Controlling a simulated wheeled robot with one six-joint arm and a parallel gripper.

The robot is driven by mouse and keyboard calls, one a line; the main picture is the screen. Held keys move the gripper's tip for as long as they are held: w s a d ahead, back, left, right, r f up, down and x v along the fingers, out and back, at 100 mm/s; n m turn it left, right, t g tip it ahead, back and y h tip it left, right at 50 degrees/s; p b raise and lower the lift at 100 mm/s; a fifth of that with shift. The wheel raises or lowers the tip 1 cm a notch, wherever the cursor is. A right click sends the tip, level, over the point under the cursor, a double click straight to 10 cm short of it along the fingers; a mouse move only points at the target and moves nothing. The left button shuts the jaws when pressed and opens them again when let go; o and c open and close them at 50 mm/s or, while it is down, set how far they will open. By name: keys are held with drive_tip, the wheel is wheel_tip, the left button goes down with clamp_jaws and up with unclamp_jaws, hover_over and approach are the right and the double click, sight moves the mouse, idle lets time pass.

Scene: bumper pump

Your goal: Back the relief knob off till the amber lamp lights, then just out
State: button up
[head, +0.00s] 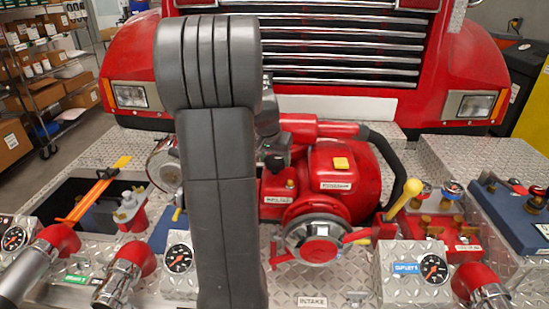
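The red pump (345,210) sits on the bumper deck, right of my arm. A label (277,199) on the pump's left part is too small to read surely. My gripper (276,160) is partly in view as a dark shape just above that part, mostly behind my grey arm. Its fingertips are not clear. I cannot tell whether it touches or holds a knob. No relief knob can be made out for sure.
A round chrome-and-red intake cap (317,240) faces front. A yellow-handled lever (404,198) stands to its right. Gauges stand at the front, including one at right (434,269). Valves with small handwheels (452,190) are at right. An open well (75,200) lies at left.

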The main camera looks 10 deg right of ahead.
drive_tip(key=c, duration=0.3)
drive_tip(key=shift+c, duration=0.2)
drive_tip(key=shift+d+n+t+y, duration=0.1)
drive_tip(key=shift+n+t+y, duration=0.35)
drive_tip(key=shift+n, duration=1.35)
drive_tip(key=o, duration=1)
drive_tip(key=shift+c, duration=0.2)
